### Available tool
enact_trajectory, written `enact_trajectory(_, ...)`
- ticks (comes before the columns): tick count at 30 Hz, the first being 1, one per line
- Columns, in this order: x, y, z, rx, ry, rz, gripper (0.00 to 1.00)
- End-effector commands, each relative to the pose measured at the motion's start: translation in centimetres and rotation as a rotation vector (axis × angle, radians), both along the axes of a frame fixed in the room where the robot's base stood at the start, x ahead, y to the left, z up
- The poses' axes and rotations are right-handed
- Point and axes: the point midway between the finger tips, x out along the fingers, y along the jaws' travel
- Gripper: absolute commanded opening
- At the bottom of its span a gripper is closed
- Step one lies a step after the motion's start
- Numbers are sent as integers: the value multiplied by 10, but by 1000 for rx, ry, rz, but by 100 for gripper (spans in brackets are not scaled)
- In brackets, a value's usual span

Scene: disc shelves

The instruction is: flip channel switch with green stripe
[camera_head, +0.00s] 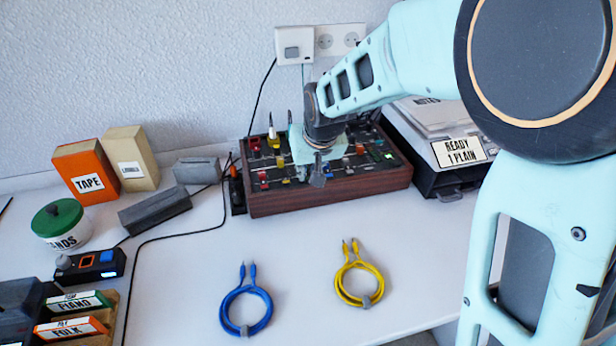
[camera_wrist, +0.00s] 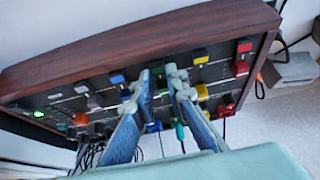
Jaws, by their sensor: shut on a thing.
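The mixer (camera_head: 330,195), a dark panel in a wooden frame, stands against the wall and carries coloured caps and small controls. My gripper (camera_head: 318,178) is over its middle, fingers pointing down. A blue cap (camera_wrist: 118,79) and a yellow cap (camera_wrist: 202,92) sit on either side. A green plug (camera_wrist: 180,130) shows behind the fingers.
A blue cable (camera_head: 246,308) and a yellow cable (camera_head: 360,285) lie coiled on the table in front. An orange tape box (camera_head: 85,172) and grey blocks (camera_head: 155,210) stand at left. A device labelled READY (camera_head: 460,150) is at right. Table between mixer and cables is clear.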

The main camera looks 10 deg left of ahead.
Motion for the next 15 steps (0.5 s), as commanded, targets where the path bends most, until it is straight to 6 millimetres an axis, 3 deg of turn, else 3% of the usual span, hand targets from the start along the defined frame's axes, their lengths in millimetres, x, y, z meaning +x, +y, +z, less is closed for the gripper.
enact_trajectory(15,-5,-2,-4,81,-169,1,0)
